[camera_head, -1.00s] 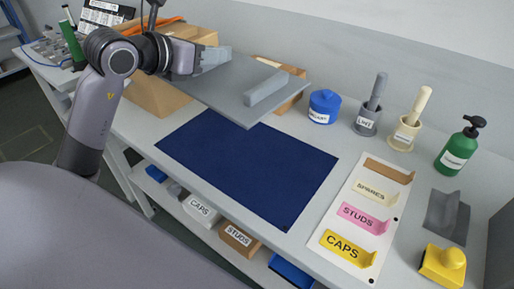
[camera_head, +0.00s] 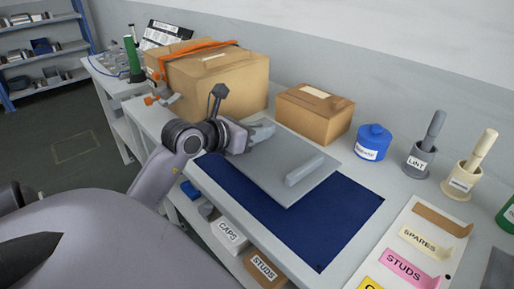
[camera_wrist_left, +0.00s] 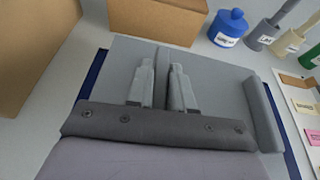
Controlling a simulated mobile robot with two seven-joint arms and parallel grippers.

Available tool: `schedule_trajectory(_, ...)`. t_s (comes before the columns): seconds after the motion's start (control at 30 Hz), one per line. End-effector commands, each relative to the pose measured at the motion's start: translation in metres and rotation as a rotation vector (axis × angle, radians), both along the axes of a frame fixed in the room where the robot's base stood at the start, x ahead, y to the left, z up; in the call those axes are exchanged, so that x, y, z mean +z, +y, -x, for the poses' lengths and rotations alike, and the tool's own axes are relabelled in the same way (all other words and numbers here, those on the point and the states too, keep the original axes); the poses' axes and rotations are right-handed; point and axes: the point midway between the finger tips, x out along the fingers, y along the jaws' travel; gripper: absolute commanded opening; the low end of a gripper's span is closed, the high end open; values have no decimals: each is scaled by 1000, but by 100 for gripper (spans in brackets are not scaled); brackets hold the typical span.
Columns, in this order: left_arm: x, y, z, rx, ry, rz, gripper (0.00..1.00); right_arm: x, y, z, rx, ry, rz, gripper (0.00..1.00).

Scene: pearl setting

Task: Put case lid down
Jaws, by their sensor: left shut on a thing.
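The case lid (camera_head: 270,168) is a flat grey plate with a raised grey bar (camera_head: 305,170) near its right side. It lies flat over the back part of the dark blue mat (camera_head: 330,225); I cannot tell whether it touches the mat. My left gripper (camera_head: 262,132) is shut on the lid at its left back part. In the left wrist view both fingers (camera_wrist_left: 162,88) close on a thin upright part of the lid (camera_wrist_left: 215,65), and the bar (camera_wrist_left: 263,110) is at right. My right gripper is not in view.
A small cardboard box (camera_head: 314,113) stands just behind the lid, and a large box (camera_head: 215,82) behind my left arm. A blue pot (camera_head: 372,143), grey cup (camera_head: 418,160) and cream cup (camera_head: 466,180) stand to the right. A labelled card (camera_head: 420,240) lies right of the mat.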

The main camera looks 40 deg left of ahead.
Motion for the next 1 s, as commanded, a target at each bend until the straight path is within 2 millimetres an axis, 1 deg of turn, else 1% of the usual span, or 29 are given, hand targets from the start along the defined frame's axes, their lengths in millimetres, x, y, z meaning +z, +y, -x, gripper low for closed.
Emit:
schedule_trajectory(0.1, -20, 0, 1, 1, 4, 3, 0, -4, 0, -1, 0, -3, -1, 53)
schedule_trajectory(0.23, -37, 0, 0, 1, 3, 2, 0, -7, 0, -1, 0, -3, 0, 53)
schedule_trajectory(0.33, -42, 0, 0, 0, 0, 1, 0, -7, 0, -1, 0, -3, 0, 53)
schedule_trajectory(0.5, -41, 0, 0, 0, 0, 0, 0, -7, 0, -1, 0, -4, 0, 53)
schedule_trajectory(0.53, -42, 0, 0, 0, 2, 0, 24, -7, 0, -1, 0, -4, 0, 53)
schedule_trajectory(0.57, -42, 0, 0, 0, 2, 0, 34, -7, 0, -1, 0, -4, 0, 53)
schedule_trajectory(0.6, -42, 0, 0, 0, 2, 0, 46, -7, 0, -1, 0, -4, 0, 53)
schedule_trajectory(0.87, -41, 0, 0, 0, 1, 0, 46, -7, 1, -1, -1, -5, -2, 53)
schedule_trajectory(1.0, -40, 0, 5, 1, 1, 0, 46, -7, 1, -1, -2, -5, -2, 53)
